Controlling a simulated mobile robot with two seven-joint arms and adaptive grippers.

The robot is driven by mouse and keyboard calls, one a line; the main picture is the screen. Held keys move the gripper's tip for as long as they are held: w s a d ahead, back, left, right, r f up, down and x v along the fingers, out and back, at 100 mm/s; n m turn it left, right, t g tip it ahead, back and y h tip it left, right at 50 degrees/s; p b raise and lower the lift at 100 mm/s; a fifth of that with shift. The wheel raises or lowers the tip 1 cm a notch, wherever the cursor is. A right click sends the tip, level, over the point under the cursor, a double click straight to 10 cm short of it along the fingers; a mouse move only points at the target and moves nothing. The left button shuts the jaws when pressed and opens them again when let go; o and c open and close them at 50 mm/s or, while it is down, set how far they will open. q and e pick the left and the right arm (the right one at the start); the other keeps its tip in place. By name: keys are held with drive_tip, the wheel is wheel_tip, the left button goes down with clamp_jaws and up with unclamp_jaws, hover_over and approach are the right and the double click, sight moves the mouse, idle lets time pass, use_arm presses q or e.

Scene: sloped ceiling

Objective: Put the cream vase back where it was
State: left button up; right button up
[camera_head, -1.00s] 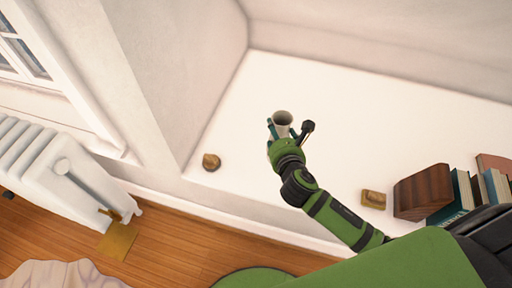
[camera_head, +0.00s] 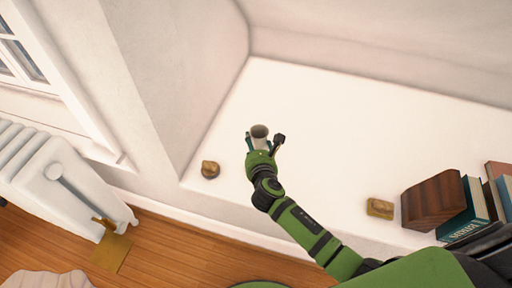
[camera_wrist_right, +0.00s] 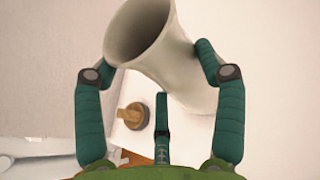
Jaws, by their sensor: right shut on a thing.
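The cream vase (camera_head: 260,131) is in my right gripper (camera_head: 262,142), over the white ledge (camera_head: 335,130). In the right wrist view the vase (camera_wrist_right: 165,55) is large, with its open mouth toward the upper left. It looks tilted in that view. The teal fingers of the right gripper (camera_wrist_right: 160,85) are on both sides of the vase, shut on it. I cannot tell whether its base touches the ledge. My left gripper is not in view.
A round brown knob-like object (camera_head: 210,169) sits near the ledge's left front corner. A small golden-brown block (camera_head: 380,208), a wooden box (camera_head: 431,200) and several books (camera_head: 468,205) stand at the right. The ledge's back and middle are clear. A white radiator (camera_head: 50,185) is at left.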

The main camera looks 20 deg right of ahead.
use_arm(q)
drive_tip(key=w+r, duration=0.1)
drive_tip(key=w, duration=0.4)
use_arm(e)
drive_tip(key=o, duration=1.5)
drive_tip(key=shift+o, duration=1)
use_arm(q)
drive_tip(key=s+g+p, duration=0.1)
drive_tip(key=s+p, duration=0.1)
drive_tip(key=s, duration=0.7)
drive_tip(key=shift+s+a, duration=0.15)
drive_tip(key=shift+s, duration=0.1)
use_arm(e)
drive_tip(key=v, duration=1.2)
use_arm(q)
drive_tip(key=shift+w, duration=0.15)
use_arm(e)
drive_tip(key=shift+r, duration=0.1)
